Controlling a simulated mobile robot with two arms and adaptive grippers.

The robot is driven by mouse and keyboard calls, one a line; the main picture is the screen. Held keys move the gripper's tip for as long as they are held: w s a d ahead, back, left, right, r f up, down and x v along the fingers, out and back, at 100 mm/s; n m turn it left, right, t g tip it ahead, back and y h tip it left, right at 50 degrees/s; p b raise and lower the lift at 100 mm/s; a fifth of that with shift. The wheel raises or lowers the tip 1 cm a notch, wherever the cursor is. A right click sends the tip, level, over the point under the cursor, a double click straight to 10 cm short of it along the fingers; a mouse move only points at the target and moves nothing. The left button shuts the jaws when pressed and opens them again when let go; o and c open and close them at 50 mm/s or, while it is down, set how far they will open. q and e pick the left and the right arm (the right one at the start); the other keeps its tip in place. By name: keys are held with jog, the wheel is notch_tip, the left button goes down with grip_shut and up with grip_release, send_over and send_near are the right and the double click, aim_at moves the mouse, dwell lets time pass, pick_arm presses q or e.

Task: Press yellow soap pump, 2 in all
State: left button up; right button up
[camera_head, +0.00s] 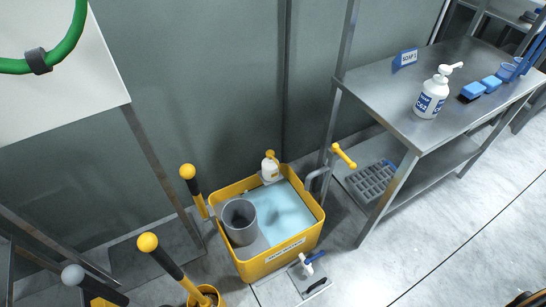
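A small white bottle with a yellow top (270,166) stands at the back rim of the yellow tub; its top looks like a pump, but it is small in the picture. A larger white bottle with a white pump head and a blue label (431,96) stands upright on the steel table, near a blue sign reading SOAP 1 (405,58). Neither of my grippers can be made out in this view, and nothing touches either bottle.
The yellow tub (283,262) holds pale blue liquid and a grey cylinder (239,221). Yellow-knobbed levers (148,242) stand left of it. The steel table (385,85) carries blue blocks (472,91). A grey tray (371,182) lies on its lower shelf. Floor at lower right is mostly clear.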

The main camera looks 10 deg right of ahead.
grip_shut()
dwell(1.1)
